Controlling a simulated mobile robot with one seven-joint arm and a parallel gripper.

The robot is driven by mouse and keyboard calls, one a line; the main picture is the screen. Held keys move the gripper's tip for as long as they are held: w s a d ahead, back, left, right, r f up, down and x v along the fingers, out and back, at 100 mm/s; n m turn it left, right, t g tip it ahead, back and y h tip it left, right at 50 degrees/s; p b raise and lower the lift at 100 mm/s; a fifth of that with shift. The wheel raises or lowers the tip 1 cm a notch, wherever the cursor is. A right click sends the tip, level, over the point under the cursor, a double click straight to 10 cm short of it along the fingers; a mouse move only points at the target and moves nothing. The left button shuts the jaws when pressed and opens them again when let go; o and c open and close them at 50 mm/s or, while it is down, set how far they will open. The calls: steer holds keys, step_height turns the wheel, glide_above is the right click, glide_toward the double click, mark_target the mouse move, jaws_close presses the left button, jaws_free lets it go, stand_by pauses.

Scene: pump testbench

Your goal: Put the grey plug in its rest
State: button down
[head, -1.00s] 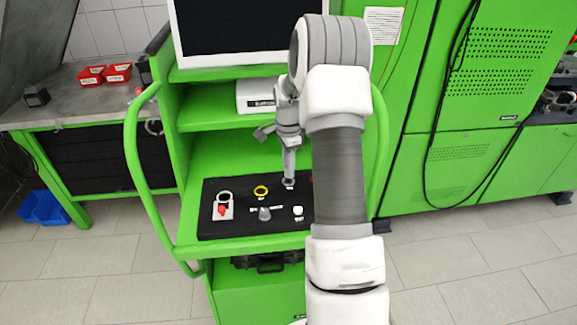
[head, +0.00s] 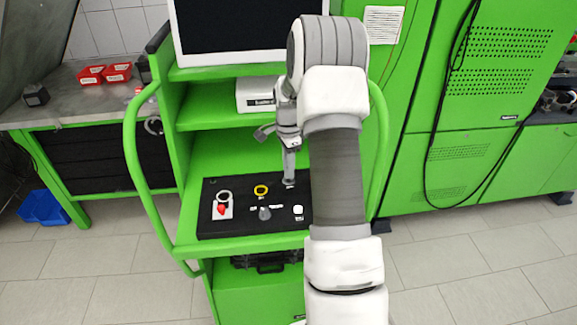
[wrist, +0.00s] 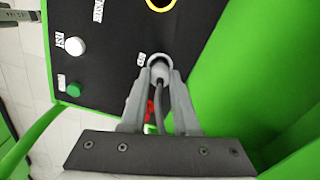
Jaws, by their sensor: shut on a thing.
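My gripper (wrist: 162,82) is shut on the grey plug (wrist: 160,73), with a finger on either side of it. A dark cable (wrist: 160,115) runs from the plug back between the fingers. The plug's front end is at a light grey ring (wrist: 158,59) on the black panel, beside a small white label. The ring appears to be around the plug's end; I cannot tell how deep the plug sits. In the head view my gripper (head: 289,183) points down at the back right of the panel, and the plug is too small to make out.
The black panel (head: 245,230) lies on a green cart shelf. It carries a yellow ring (head: 261,190), a red part (head: 222,210), a grey knob (head: 264,213) and a white button (head: 298,211). A green button (wrist: 74,90) shows in the wrist view. Green cart walls (wrist: 245,60) stand close right.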

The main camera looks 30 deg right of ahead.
steer(key=shift+f+b, duration=0.6)
steer(key=shift+f, duration=0.3)
steer(key=shift+c, duration=0.9)
jaws_free()
steer(key=shift+r, duration=0.15)
steer(key=shift+r+p, duration=2.45)
steer(key=shift+r, duration=1.5)
